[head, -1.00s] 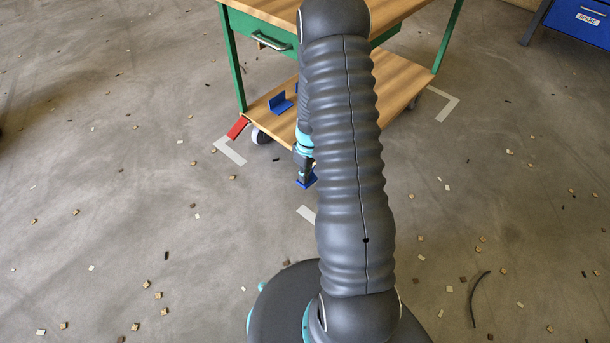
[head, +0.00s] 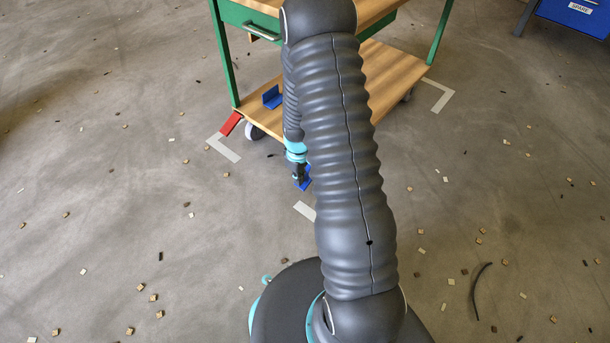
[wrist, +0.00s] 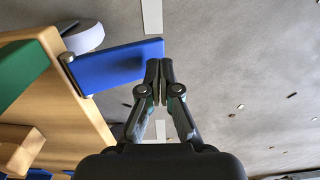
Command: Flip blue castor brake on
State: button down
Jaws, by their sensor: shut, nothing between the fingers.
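The blue castor brake (wrist: 115,65) is a flat blue lever that sticks out from the lower corner of the wooden shelf in the wrist view, beside a pale castor wheel (wrist: 85,37). My gripper (wrist: 160,68) is shut and empty, with its fingertips at the lever's outer end. I cannot tell whether they touch it. In the head view the blue lever (head: 305,184) shows only in part behind my gripper (head: 299,178), and my arm hides the corner it belongs to.
The green-framed cart has a wooden lower shelf (head: 385,75). A red lever (head: 230,123) sits at its left castor, and a blue bracket (head: 271,97) stands on the shelf. A blue bin (head: 575,12) is at the upper right. Small scraps litter the otherwise open floor.

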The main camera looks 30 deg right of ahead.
jog(key=shift+f+b, duration=0.5)
jog(key=shift+f, duration=0.2)
jog(key=shift+f, duration=0.1)
jog(key=s+a+r+p, duration=0.1)
jog(key=a+r+p, duration=0.3)
jog(key=r, duration=0.5)
jog(key=shift+s+r+p, duration=0.15)
jog(key=shift+s+p, duration=0.2)
jog(key=shift+p, duration=0.5)
jog(key=s+a+r+m+t+p, duration=0.1)
jog(key=s+a+r+t, duration=0.1)
jog(key=s+r, duration=0.5)
jog(key=s+a+r+m+t+p, duration=0.1)
jog(key=s+r, duration=0.5)
jog(key=r, duration=1.3)
jog(key=s+a+r+m+t+p, duration=0.1)
jog(key=s+a+r+m+t, duration=0.1)
jog(key=s+r, duration=0.5)
notch_tip(320, 180, up, 7)
jog(key=shift+s+a+f+m+t, duration=0.1)
jog(key=shift+s+a+m+t, duration=0.2)
jog(key=shift+a+m, duration=0.1)
